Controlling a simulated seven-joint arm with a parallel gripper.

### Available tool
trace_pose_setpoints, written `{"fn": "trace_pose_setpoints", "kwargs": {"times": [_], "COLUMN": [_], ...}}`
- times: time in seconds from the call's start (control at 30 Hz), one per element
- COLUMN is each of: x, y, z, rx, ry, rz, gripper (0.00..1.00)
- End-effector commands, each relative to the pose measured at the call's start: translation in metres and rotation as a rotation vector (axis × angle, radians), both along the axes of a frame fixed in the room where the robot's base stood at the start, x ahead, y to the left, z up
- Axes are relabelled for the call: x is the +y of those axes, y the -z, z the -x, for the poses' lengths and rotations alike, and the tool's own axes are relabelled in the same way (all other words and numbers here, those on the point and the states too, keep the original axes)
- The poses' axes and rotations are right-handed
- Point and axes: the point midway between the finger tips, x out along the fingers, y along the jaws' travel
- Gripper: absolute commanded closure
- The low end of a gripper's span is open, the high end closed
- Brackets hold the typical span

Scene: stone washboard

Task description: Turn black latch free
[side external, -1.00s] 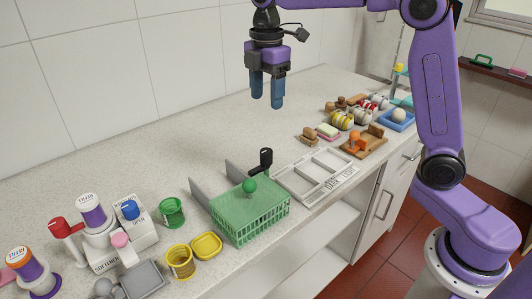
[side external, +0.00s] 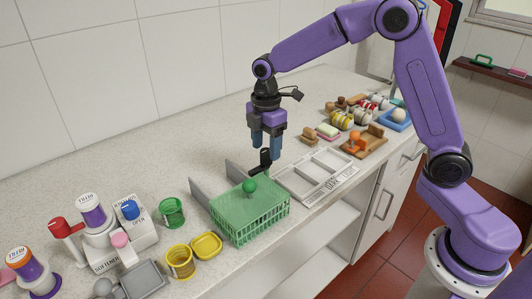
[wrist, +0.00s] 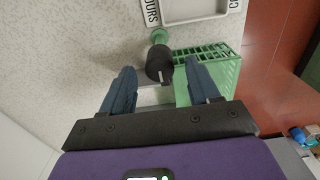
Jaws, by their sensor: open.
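The black latch (side external: 264,163) stands upright at the back edge of the green basket (side external: 252,229), beside a grey panel. My gripper (side external: 266,152) points down just above and around the top of the latch, its two blue fingers apart. In the wrist view the latch's dark rounded head (wrist: 158,62) shows between the open fingertips, which look clear of it. A green ball knob (side external: 249,186) sits on the basket's green lid. The latch's lower part is partly hidden, and I cannot tell whether either finger touches it.
A white divided tray (side external: 318,175) lies right of the basket. Two grey panels (side external: 205,200) stand behind the basket. A green cup (side external: 172,212) and yellow containers (side external: 181,262) are to the left. The counter behind the latch is clear.

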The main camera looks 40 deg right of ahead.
Motion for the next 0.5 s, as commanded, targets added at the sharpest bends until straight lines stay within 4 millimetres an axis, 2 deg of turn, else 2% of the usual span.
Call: {"fn": "trace_pose_setpoints", "kwargs": {"times": [0.03,0.2,0.5], "x": [0.000,0.000,0.000], "y": [0.008,0.024,0.029], "z": [0.001,0.000,0.000], "rx": [0.003,0.002,0.000], "ry": [-0.001,0.000,0.000], "rz": [0.001,0.001,0.000], "gripper": [0.39,0.39,0.39]}}
